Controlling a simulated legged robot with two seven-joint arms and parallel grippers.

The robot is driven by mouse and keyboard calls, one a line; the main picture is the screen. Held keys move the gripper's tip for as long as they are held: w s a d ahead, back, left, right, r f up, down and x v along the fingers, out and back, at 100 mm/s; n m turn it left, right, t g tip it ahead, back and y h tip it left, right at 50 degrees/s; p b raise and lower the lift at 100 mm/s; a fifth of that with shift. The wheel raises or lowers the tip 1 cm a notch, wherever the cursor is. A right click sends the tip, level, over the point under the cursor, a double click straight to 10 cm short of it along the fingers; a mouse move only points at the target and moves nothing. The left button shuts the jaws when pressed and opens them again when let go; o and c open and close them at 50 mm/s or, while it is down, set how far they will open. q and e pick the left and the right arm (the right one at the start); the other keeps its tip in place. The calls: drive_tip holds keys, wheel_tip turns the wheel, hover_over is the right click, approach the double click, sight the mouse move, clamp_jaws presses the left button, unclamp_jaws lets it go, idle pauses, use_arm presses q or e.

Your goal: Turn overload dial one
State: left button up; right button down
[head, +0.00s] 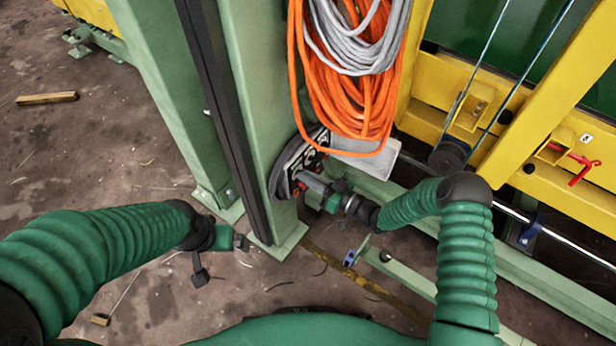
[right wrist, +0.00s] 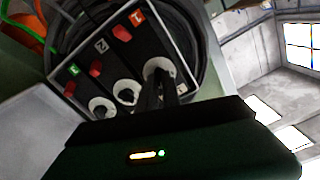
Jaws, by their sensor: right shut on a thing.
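The overload panel (right wrist: 112,62) is a dark box with a light rim, and it shows large and tilted in the right wrist view. It has three round white dials in a row, each below a red switch. The dial at the orange label, which looks like a 1 (right wrist: 158,72), is at the right end. My right gripper (right wrist: 160,93) is shut on this dial, its dark fingers covering part of it. In the head view my right gripper (head: 318,184) reaches the panel (head: 296,165) on the green post. My left gripper (head: 222,258) hangs low, away from the panel; its fingers are unclear.
Orange and grey cable coils (head: 350,75) hang just above the panel. Black cable loops (head: 282,172) surround it. A tall green post (head: 255,110) stands between my arms. Yellow beams (head: 545,95) and a green rail (head: 500,265) lie to the right. Open floor (head: 100,150) is at left.

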drive_tip(key=shift+d, duration=0.1)
drive_tip(key=c, duration=1.5)
unclamp_jaws()
drive_tip(key=shift+c, duration=0.2)
drive_tip(key=shift+r, duration=0.1)
drive_tip(key=r+p, duration=0.3)
drive_tip(key=r, duration=0.1)
drive_tip(key=shift+s, duration=0.3)
drive_tip(key=s+p, duration=0.4)
drive_tip(key=s, duration=1.1)
drive_tip(key=shift+s+r, duration=0.15)
drive_tip(key=shift+r, duration=0.2)
